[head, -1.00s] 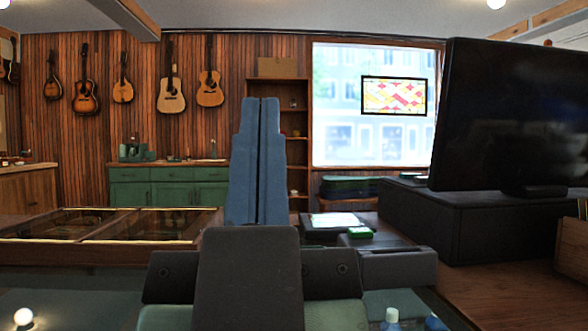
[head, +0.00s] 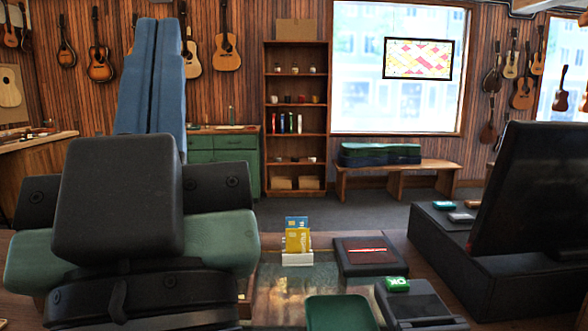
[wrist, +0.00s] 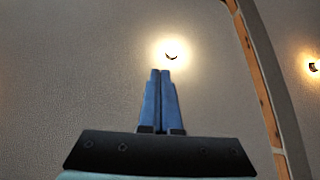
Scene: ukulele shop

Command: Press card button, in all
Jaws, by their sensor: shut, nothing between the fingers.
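My gripper (head: 160,28) is shut and empty, its blue fingers pressed together and pointing up, at the left of the head view. In the wrist view the fingers (wrist: 161,75) point at the ceiling. No button plainly marked as the card button can be made out. A green block marked OK (head: 397,285) lies on a dark flat device (head: 420,306) on the counter, low and right of my gripper. A white holder (head: 298,259) with yellow and blue cards (head: 298,238) stands left of it. My gripper is well apart from these things.
A dark flat case (head: 371,262) and a green tray (head: 339,313) lie on the counter. A shelf (head: 296,80) and bench (head: 400,168) are behind.

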